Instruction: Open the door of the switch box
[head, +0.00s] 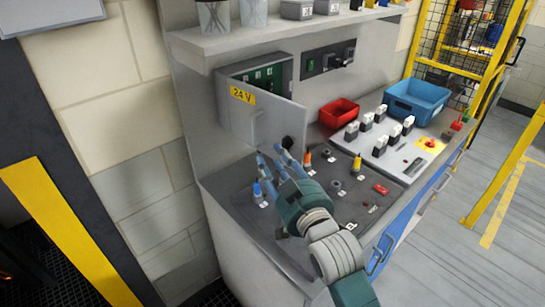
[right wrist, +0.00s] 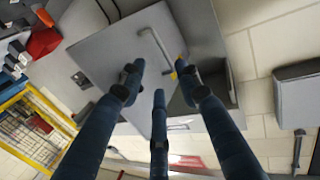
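The grey switch box (head: 222,84) is on the panel at the back of the workbench. Its door (head: 264,124), with a yellow "24 V" label (head: 242,95), stands partly open. Green parts inside show above the door's top edge. My right gripper (head: 281,154) is at the door's lower part, fingers pointing towards it. In the right wrist view the door (right wrist: 108,58) carries a grey bar handle (right wrist: 153,45). The three fingers of my right gripper (right wrist: 160,78) are spread apart near the handle's lower end; contact is unclear. My left gripper is not in view.
Below my right gripper is a dark worktop (head: 255,222) with several small parts. A red bin (head: 340,112) and a blue bin (head: 416,101) stand to the right. A shelf (head: 270,34) with containers is above the box. A yellow-framed mesh fence (head: 452,50) is at the back right.

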